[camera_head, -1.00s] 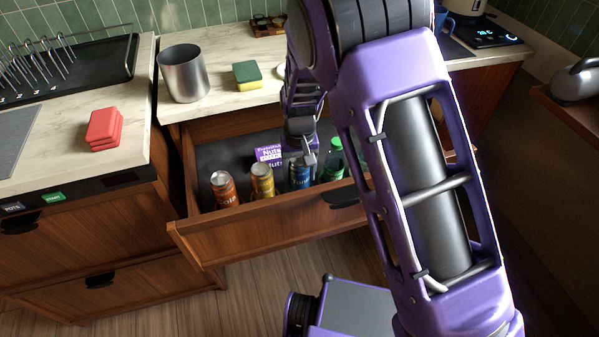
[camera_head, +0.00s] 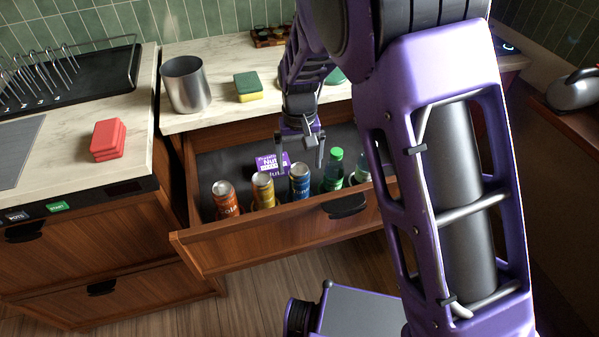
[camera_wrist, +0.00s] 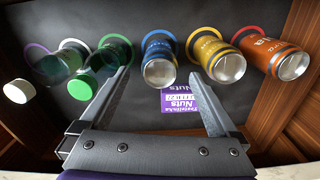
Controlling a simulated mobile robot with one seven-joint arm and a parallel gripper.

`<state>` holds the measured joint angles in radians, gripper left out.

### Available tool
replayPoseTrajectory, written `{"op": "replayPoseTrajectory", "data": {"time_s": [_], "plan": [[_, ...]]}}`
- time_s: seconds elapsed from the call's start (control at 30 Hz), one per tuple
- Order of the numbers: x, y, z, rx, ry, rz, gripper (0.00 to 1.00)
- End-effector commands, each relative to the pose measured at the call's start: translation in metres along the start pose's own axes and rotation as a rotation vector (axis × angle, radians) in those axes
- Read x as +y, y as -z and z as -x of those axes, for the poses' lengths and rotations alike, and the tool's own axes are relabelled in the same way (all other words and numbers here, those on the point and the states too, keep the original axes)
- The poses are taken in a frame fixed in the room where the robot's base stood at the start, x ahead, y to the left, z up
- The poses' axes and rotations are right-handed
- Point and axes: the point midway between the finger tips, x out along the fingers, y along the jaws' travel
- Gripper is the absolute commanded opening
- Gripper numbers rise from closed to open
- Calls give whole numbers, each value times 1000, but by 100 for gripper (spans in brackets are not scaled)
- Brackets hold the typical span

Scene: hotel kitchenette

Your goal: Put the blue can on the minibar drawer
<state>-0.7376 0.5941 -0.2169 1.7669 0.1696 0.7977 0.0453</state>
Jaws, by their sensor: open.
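The blue can (camera_head: 300,183) stands upright inside the open minibar drawer (camera_head: 285,232), near its front, between the yellow can (camera_head: 263,190) and the green bottle (camera_head: 334,170). My gripper (camera_head: 303,150) is open and empty, above and behind the blue can, with a visible gap between them. In the wrist view, the blue can (camera_wrist: 158,62) shows between and beyond the spread fingers of my gripper (camera_wrist: 159,78). A blue ring (camera_wrist: 160,36) shows at the can's base.
An orange can (camera_head: 226,198), a clear bottle (camera_head: 362,167) and a purple nuts box (camera_head: 270,162) are also in the drawer. A metal cup (camera_head: 187,85) and a sponge (camera_head: 249,87) stand on the counter (camera_head: 222,112) behind.

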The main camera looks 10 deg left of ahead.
Motion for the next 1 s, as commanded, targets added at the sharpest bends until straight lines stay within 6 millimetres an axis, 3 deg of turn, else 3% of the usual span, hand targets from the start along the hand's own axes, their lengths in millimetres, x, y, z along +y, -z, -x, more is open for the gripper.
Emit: {"op": "replayPoseTrajectory", "data": {"time_s": [0.03,0.2,0.83,1.0], "plan": [[0,1,12,4,1,1,96],[0,0,33,1,0,0,96],[1,0,40,0,-2,0,96],[16,8,66,38,-46,-23,96]]}}
